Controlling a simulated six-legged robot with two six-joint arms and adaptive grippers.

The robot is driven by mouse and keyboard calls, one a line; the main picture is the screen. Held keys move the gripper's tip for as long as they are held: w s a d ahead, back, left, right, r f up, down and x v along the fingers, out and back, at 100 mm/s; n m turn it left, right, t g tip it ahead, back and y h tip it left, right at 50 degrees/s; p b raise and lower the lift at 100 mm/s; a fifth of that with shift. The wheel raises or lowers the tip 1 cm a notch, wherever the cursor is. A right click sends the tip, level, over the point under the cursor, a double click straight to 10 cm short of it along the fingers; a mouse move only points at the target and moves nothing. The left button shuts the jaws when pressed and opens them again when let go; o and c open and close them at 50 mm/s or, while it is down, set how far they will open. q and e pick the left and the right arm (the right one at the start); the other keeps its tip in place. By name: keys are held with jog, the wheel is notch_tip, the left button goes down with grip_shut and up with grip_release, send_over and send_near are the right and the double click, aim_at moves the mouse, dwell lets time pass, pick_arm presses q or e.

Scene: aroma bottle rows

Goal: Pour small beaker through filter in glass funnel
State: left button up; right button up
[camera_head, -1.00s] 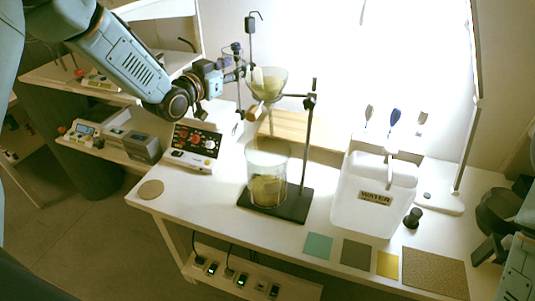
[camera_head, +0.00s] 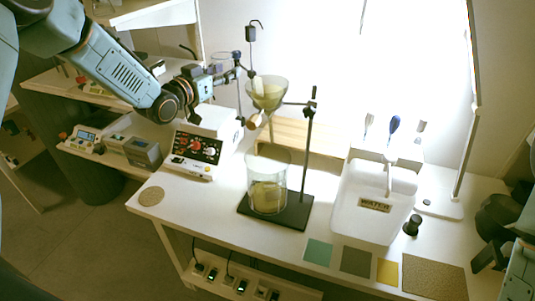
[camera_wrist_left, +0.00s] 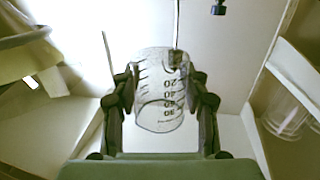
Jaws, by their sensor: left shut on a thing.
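The small beaker (camera_wrist_left: 160,100), clear with dark graduation marks, is between the fingers of my left gripper (camera_wrist_left: 162,105) in the left wrist view. My left gripper (camera_head: 231,74) is shut on it, left of the glass funnel (camera_head: 267,93) in the head view. The beaker's contents are hard to make out. The funnel, with a pale yellowish filter or content inside, hangs on the stand (camera_head: 308,140). A large glass beaker (camera_head: 267,182) with yellowish material stands below it on the dark base. My right gripper (camera_head: 488,254) shows only partly at the right edge; its jaws are unclear.
A control box (camera_head: 197,150) is at the left, and a wooden block (camera_head: 298,133) lies behind. Coloured mats (camera_head: 355,261) lie along the front edge. The stand's rod and clamp are close to the funnel.

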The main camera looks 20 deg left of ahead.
aim_at(214, 60)
pick_arm(q)
jog(key=shift+w+a+r+p, duration=0.15)
jog(key=shift+a+r+p, duration=0.4)
jog(key=shift+a+r, duration=0.15)
jog(key=shift+w+a+r+p, duration=0.1)
jog(key=shift+a+r+p, duration=0.4)
jog(key=shift+a+r, duration=0.2)
